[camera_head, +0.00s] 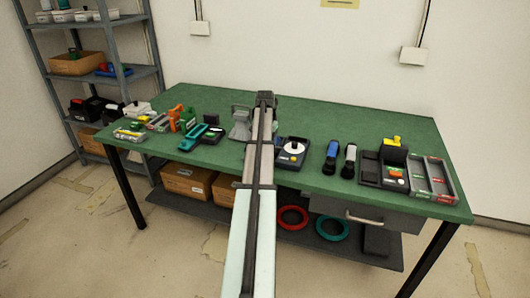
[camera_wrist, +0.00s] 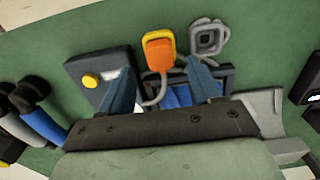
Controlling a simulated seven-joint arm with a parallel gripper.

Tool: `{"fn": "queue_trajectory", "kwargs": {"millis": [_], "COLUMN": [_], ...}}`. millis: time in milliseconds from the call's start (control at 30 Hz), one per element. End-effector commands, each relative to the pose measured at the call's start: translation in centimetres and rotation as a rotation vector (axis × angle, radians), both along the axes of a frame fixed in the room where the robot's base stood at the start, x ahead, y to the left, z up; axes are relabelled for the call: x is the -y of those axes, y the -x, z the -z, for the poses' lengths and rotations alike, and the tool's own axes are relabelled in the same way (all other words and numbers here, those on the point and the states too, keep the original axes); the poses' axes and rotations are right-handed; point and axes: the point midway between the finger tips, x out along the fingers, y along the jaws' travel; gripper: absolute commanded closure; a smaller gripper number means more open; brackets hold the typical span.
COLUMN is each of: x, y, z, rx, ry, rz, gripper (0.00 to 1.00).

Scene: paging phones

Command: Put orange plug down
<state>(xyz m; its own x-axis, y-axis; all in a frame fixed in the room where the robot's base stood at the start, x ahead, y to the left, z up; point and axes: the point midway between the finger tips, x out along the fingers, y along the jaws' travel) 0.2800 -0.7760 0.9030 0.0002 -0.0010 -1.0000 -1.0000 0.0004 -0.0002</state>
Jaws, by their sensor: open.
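The orange plug (camera_wrist: 159,52), with a yellow edge and a grey cable loop, shows in the wrist view just beyond and between my fingertips. My gripper (camera_wrist: 158,72) is open, with its two blue-grey fingers apart and a gap to the plug visible on both sides. The plug lies over the green table; whether it rests flat on it I cannot tell. In the head view my arm hides the plug and the fingers.
In the wrist view, a dark box with a yellow button (camera_wrist: 90,81) is left of the plug and a grey square plug (camera_wrist: 207,38) right of it. A blue-bottomed tray (camera_wrist: 222,75) sits under the fingers.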

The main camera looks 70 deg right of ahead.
Motion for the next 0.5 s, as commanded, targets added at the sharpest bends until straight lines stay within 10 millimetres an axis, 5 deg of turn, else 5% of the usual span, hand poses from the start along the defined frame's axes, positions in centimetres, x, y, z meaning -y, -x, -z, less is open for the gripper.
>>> {"fn": "queue_trajectory", "kwargs": {"millis": [300, 500], "x": [0.1, 0.0], "y": [0.0, 0.0], "z": [-5.6, -7.5], "rx": [0.000, 0.000], "ry": [0.001, 0.000], "rz": [0.000, 0.000], "gripper": [0.37, 0.37]}}
